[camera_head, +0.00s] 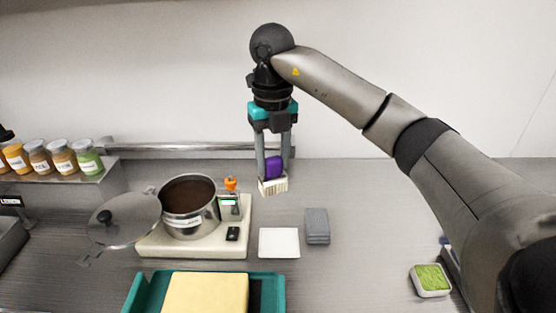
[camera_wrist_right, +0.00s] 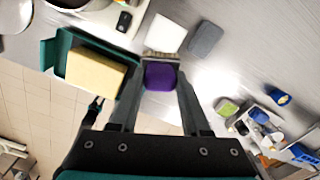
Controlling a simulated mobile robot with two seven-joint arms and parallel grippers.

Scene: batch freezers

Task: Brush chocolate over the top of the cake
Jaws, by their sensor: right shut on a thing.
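My right gripper (camera_head: 273,170) is shut on a brush with a purple handle (camera_head: 274,166) and pale bristles (camera_head: 272,186), held upright with the bristles down. The brush also shows in the right wrist view (camera_wrist_right: 160,76). It hangs in the air above the counter, to the right of the pot and beyond the cake. The pale yellow block cake (camera_head: 206,295) lies in a teal tray (camera_head: 268,290), its top plain in view. The steel pot (camera_head: 193,224) holds dark brown chocolate (camera_head: 188,193). My left gripper does not show.
The pot stands on a white scale-like base (camera_head: 180,246), with a glass lid (camera_head: 125,218) beside it. A white square (camera_head: 279,243) and grey pad (camera_head: 317,225) lie nearby. Jars (camera_head: 64,158) line the left shelf. A green-topped container (camera_head: 430,279) sits right. The counter's middle right is clear.

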